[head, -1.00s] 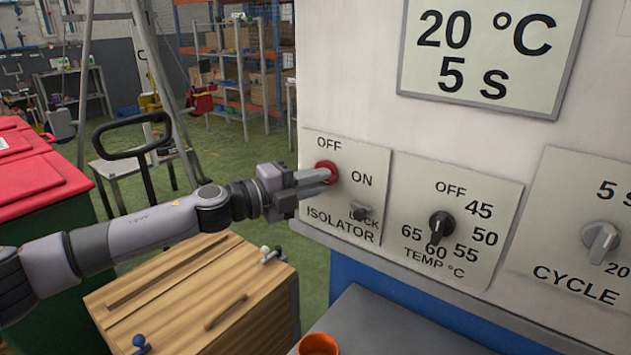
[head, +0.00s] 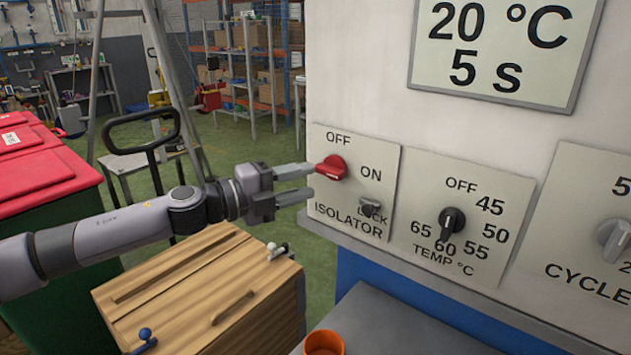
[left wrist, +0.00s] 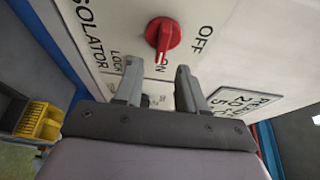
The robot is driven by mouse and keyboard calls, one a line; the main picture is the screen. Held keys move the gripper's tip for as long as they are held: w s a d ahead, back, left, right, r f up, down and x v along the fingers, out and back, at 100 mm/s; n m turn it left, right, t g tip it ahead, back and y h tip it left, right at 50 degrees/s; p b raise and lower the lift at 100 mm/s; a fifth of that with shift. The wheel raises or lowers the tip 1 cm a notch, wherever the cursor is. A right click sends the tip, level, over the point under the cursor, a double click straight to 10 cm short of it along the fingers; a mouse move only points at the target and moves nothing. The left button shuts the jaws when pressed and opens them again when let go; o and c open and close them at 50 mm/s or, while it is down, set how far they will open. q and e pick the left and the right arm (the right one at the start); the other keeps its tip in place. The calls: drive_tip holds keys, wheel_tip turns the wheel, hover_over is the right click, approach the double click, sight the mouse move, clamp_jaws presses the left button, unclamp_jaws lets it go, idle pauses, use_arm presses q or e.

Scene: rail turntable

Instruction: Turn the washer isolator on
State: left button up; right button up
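The red isolator knob (head: 331,168) sits on the isolator plate (head: 325,212), between the labels OFF above and ON to its right. In the left wrist view the knob (left wrist: 162,35) has a raised grip with a white mark, and the mark points at the ON label. My left gripper (head: 312,181) is just left of the knob. Its two fingers are apart with nothing between them. In the left wrist view the fingertips lie below the knob, clear of it. My right gripper is not in view.
A grey lock tab (head: 371,206) is below the knob. The black temperature dial (head: 451,223) and grey cycle dial (head: 613,240) are to the right. A wooden crate (head: 215,280) and an orange cup (head: 324,343) are below. A red-lidded bin (head: 45,170) stands left.

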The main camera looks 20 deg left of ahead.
use_arm(q)
drive_tip(key=shift+v, duration=1.05)
drive_tip(key=s+d+f+n+y, duration=0.1)
drive_tip(key=s+d+f+n, duration=0.25)
drive_tip(key=f, duration=0.25)
drive_tip(key=s+d+f+n+t+y, duration=0.1)
drive_tip(key=s+d+f+n, duration=0.15)
drive_tip(key=f+n, duration=0.3)
drive_tip(key=s+d+f+n+y, duration=0.1)
drive_tip(key=s+d+f+n, duration=0.2)
drive_tip(key=f, duration=0.4)
drive_tip(key=s+a+f+n+g+y, duration=0.2)
drive_tip(key=s+f+n, duration=0.4)
drive_tip(key=s+f, duration=0.3)
drive_tip(key=s+a+f+n+g+y, duration=0.2)
drive_tip(key=s+a+f+n+y, duration=0.2)
drive_tip(key=s+f, duration=0.5)
drive_tip(key=shift+s+a+f+n+y, duration=0.2)
drive_tip(key=shift+a+f+n+y, duration=0.15)
drive_tip(key=shift+f+n, duration=0.65)
drive_tip(key=shift+r, duration=0.15)
